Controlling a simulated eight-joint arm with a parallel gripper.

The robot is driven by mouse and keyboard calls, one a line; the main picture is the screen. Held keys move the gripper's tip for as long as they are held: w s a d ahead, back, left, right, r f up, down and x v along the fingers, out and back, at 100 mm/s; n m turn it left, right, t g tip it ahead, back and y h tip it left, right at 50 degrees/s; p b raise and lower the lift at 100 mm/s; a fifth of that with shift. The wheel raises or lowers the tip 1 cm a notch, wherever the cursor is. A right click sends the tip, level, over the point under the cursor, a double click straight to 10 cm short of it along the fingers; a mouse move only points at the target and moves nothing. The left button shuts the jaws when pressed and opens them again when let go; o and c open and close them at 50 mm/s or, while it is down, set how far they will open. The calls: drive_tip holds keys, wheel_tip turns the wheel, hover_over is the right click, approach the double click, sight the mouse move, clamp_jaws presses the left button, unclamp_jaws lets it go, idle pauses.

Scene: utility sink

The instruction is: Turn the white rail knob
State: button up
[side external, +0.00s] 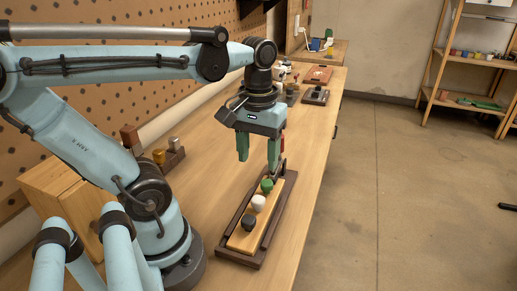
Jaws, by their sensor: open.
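The white rail knob (258,203) is a round knob in the middle of a row on a light wooden strip. A green knob (267,186) stands behind it and a black knob (248,222) in front of it. The strip lies in a dark brown rail frame (238,257) on the workbench. My gripper (258,166) points down with its two green fingers apart and nothing visible between them. It is above and behind the white knob, close to the green knob's end of the rail. The right finger looks near the green knob; I cannot tell whether they touch.
A small block stand (172,158) and a wooden box (70,196) sit left on the bench (305,170). A dark tray (315,96) and other small items stand farther back. A pegboard wall (120,100) bounds the left. The bench right of the rail is clear.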

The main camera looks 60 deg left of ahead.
sight(258, 199)
drive_tip(key=shift+f, duration=5.55)
drive_tip(key=shift+c, duration=0.4)
drive_tip(key=c, duration=1)
